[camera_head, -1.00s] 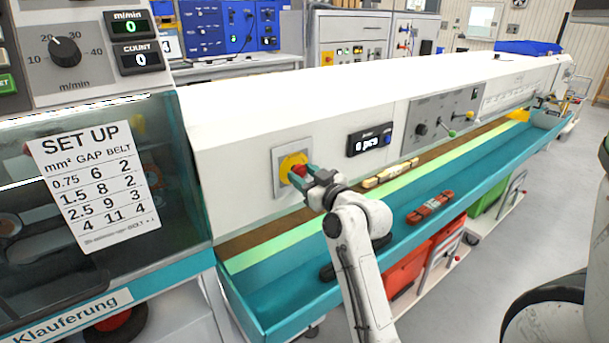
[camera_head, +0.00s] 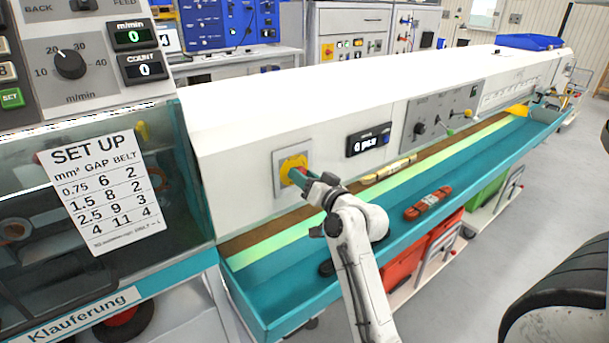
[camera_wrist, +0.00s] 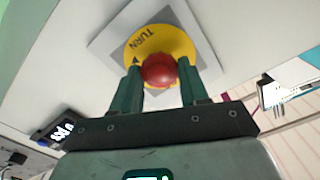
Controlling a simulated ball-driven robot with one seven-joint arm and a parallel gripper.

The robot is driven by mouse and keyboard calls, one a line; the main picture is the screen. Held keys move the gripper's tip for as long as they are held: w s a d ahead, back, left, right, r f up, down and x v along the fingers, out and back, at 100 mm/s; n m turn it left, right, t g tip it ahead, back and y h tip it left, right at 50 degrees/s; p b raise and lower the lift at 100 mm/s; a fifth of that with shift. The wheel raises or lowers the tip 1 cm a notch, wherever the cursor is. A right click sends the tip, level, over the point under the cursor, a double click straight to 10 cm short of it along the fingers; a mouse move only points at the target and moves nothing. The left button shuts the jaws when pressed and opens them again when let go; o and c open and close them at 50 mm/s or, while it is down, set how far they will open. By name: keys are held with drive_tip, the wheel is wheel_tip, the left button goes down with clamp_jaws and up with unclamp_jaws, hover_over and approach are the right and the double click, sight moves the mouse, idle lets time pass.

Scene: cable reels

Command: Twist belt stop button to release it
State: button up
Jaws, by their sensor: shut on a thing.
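The belt stop button is a red round knob (camera_wrist: 158,69) on a yellow disc (camera_wrist: 143,42) marked "TURN", set in a grey square plate (camera_wrist: 98,44) on the white machine front. In the head view the yellow disc (camera_head: 290,163) shows beside my gripper (camera_head: 300,174), which hides most of the red knob. In the wrist view the two green fingers of my gripper (camera_wrist: 158,80) stand on either side of the knob and are shut on it. The plate and the lettering appear rotated in the wrist view.
A small display (camera_head: 368,139) and a lever panel (camera_head: 440,118) sit right of the button. A teal trough (camera_head: 285,285) with a belt runs below, holding a red-brown bundle (camera_head: 428,204) and a pale bundle (camera_head: 389,169). A set-up sheet (camera_head: 105,194) hangs at left.

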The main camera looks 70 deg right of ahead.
idle(0.5)
drive_tip(key=o, duration=1.1)
drive_tip(key=shift+c, duration=0.2)
drive_tip(key=shift+s, duration=0.1)
drive_tip(key=b+v, duration=0.1)
drive_tip(key=v, duration=0.9)
drive_tip(key=shift+s+a+b, duration=0.2)
drive_tip(key=shift+s+b, duration=0.05)
drive_tip(key=shift+b, duration=0.15)
